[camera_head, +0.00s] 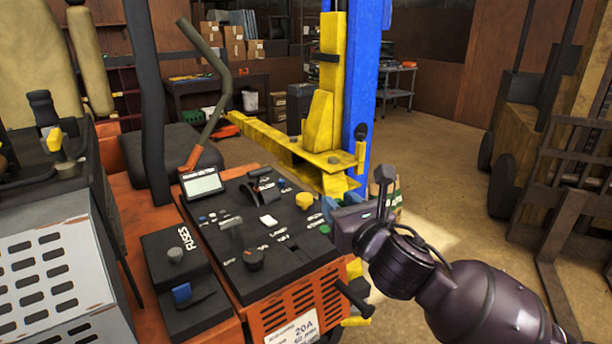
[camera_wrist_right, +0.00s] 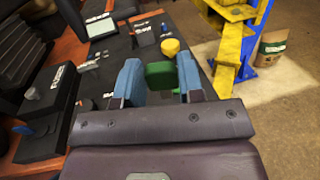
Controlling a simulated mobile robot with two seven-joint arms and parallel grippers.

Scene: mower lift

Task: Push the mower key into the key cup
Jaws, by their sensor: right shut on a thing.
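My right gripper (camera_wrist_right: 160,80) has its two blue pads on either side of a green piece, which I take to be the mower key (camera_wrist_right: 159,75). In the head view my right gripper (camera_head: 330,210) is at the right edge of the black control panel, beside the yellow knob (camera_head: 304,201). A small green patch (camera_head: 325,230) shows just below the fingers there; I cannot tell whether it is the key. The key's lower end is hidden. I cannot make out the key cup in either view. My left gripper is not in view.
The control panel (camera_head: 231,270) carries a screen (camera_head: 202,184), a lever and several knobs. The fuse box (camera_head: 173,257) stands left of it. A yellow lift arm (camera_head: 262,139) and blue post (camera_head: 361,70) are behind my right gripper.

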